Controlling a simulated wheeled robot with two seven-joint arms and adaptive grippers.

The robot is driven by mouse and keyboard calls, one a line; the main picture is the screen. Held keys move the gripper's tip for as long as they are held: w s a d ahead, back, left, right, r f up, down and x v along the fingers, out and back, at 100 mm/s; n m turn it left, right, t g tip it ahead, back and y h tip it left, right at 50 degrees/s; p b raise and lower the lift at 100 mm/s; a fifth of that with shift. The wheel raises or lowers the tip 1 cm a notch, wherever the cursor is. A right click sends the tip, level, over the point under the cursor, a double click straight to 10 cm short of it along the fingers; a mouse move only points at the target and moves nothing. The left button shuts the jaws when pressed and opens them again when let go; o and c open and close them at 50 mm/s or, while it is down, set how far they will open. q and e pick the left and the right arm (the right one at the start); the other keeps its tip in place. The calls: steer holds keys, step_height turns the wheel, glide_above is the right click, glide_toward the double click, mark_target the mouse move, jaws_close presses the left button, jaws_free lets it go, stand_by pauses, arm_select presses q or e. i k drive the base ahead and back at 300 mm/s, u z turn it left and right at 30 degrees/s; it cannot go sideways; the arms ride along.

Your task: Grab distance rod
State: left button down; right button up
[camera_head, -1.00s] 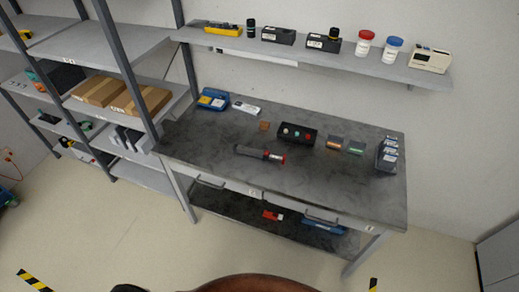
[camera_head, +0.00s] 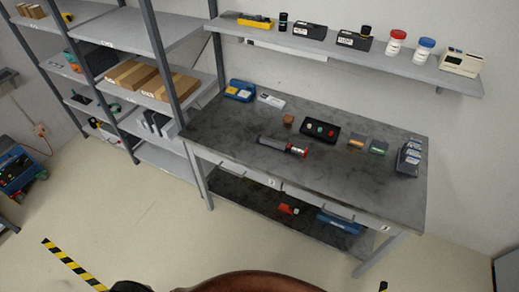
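A dark grey rod with a red, silver-tipped end (camera_head: 282,147) lies on the dark worktop of the workbench (camera_head: 240,130). It is the only rod-like thing I see on the bench, and I take it for the distance rod. It lies flat, slanting slightly down to the right, with free worktop around it. Neither of my grippers is in view, and nothing touches the rod.
A black box with coloured buttons (camera_head: 320,130) stands just behind the rod. A blue case (camera_head: 240,90) is at the back left, and a grey card holder (camera_head: 409,158) at the right edge. A wall shelf (camera_head: 350,55) hangs above. Open floor (camera_head: 150,215) lies in front.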

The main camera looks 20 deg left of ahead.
mark_target(260, 138)
steer(key=u, duration=0.15)
steer(key=k, duration=0.35)
steer(key=u, duration=1.15)
steer(key=i, duration=0.9)
steer(key=z, duration=0.05)
